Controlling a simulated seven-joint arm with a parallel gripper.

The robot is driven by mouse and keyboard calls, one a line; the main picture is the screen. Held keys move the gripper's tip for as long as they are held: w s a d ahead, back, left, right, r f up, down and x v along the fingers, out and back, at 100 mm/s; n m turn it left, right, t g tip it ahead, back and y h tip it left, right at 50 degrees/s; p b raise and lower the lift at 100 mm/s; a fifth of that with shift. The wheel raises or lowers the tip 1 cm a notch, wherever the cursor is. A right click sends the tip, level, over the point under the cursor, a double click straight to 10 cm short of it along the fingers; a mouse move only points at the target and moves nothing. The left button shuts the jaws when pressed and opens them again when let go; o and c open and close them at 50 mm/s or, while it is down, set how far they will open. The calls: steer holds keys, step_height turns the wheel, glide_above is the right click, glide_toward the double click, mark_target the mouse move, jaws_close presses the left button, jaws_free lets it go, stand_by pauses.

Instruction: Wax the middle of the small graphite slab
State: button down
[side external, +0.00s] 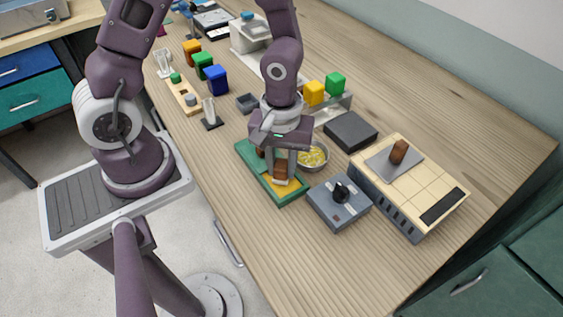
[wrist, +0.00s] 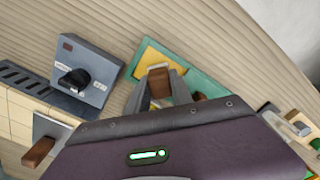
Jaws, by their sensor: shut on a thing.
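My gripper (side external: 282,176) is shut on a brown block (side external: 281,170), upright, over the yellow pad of a green tray (side external: 249,158). In the wrist view the brown block (wrist: 158,76) shows between the fingers (wrist: 160,92); I cannot tell whether its underside touches the pad (wrist: 146,59). A second brown piece (wrist: 200,97) is on the tray, partly hidden. A dark grey slab (side external: 350,131) lies flat behind the tray, and a smaller dark square piece (side external: 247,103) lies farther back; I cannot tell which is the small graphite slab. A bowl of yellow bits (side external: 313,157) stands beside the tray.
A grey box with a black knob (side external: 340,197) stands right of the tray. Beyond it is a tiled cream unit (side external: 430,184) with a grey plate and brown handle (side external: 399,152). Coloured blocks (side external: 216,80) stand at the back left. The front right of the bench is bare.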

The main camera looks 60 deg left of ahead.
mark_target(282, 163)
steer(key=shift+f, duration=0.55)
stand_by(1.4)
steer(key=shift+r, duration=3.55)
steer(key=shift+w, duration=0.1)
